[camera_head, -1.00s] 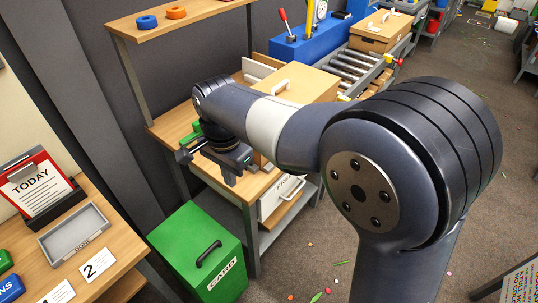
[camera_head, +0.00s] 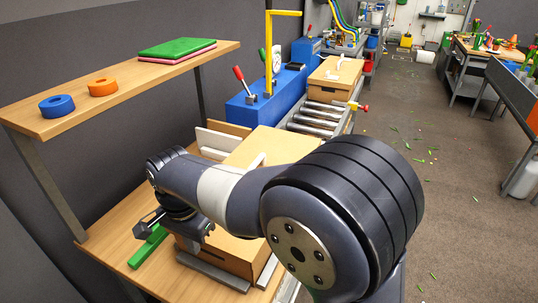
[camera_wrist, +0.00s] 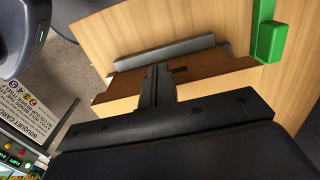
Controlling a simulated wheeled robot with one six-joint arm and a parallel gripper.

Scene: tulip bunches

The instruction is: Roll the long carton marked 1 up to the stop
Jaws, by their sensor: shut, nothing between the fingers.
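A long tan carton (camera_head: 278,148) with a white handle lies on the wooden bench, its near brown end (camera_head: 228,254) facing me. No number shows on it, so I cannot tell if it is carton 1. A second carton (camera_head: 335,76) sits on the rollers (camera_head: 314,122) beyond. My gripper (camera_head: 172,232) is near the long carton's near end, left of it in the head view. In the wrist view my shut, empty fingers (camera_wrist: 159,72) lie across a brown carton face (camera_wrist: 205,83); contact is unclear. I cannot pick out the stop with certainty.
A grey bar (camera_head: 212,272) lies on the bench before the carton; a green bar (camera_head: 149,247) lies left. A blue machine (camera_head: 262,106) with a red lever stands behind. A shelf (camera_head: 130,92) carries tape rings. My arm hides part of the carton.

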